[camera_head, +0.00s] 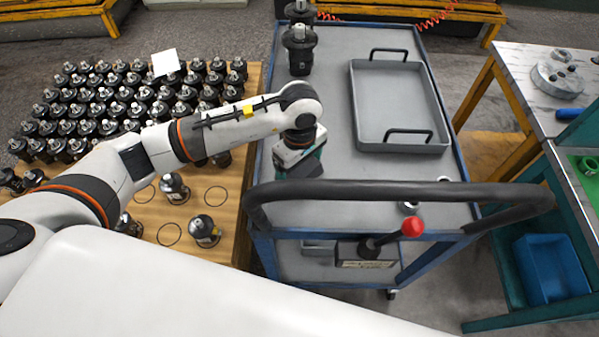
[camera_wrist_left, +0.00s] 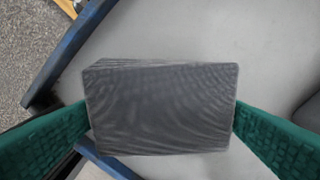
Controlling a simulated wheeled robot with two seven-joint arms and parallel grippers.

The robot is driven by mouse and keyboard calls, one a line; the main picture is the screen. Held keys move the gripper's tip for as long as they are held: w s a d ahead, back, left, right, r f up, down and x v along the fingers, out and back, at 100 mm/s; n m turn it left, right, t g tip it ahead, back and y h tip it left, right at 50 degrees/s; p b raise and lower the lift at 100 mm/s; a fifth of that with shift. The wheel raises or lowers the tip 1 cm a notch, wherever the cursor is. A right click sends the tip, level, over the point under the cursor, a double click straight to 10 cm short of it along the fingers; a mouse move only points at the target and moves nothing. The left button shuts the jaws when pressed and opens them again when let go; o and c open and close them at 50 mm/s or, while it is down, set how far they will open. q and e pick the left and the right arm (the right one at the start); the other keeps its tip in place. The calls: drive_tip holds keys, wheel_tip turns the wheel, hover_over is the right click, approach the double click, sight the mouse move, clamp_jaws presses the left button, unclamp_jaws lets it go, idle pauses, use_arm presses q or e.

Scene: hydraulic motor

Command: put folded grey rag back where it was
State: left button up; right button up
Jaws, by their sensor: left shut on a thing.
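The folded grey rag (camera_wrist_left: 162,108) is a dark grey block between the two green fingers in the left wrist view. My left gripper (camera_head: 304,170) is shut on it, with a finger pressed against each short side. In the head view the rag (camera_head: 303,165) is partly hidden by the gripper. It is over the left edge area of the blue cart's grey top (camera_head: 330,110), near the cart's handle. I cannot tell whether the rag touches the surface. My right gripper is not in view.
A grey tray (camera_head: 365,105) with black handles lies on the cart's right side. Dark motors (camera_head: 300,50) stand at the cart's far left corner. A black push handle (camera_head: 400,192) crosses the near end. A wooden pallet (camera_head: 215,190) with many motors is at left.

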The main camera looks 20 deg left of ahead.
sight(300, 169)
use_arm(q)
wheel_tip(300, 169, down, 4)
drive_tip(key=shift+r, duration=0.2)
drive_tip(key=shift+f, duration=0.1)
drive_tip(key=o, duration=0.7)
drive_tip(key=shift+r, duration=0.4)
wheel_tip(300, 169, up, 11)
drive_tip(key=shift+f+b, duration=0.2)
drive_tip(key=shift+b, duration=0.6)
drive_tip(key=shift+r, duration=0.5)
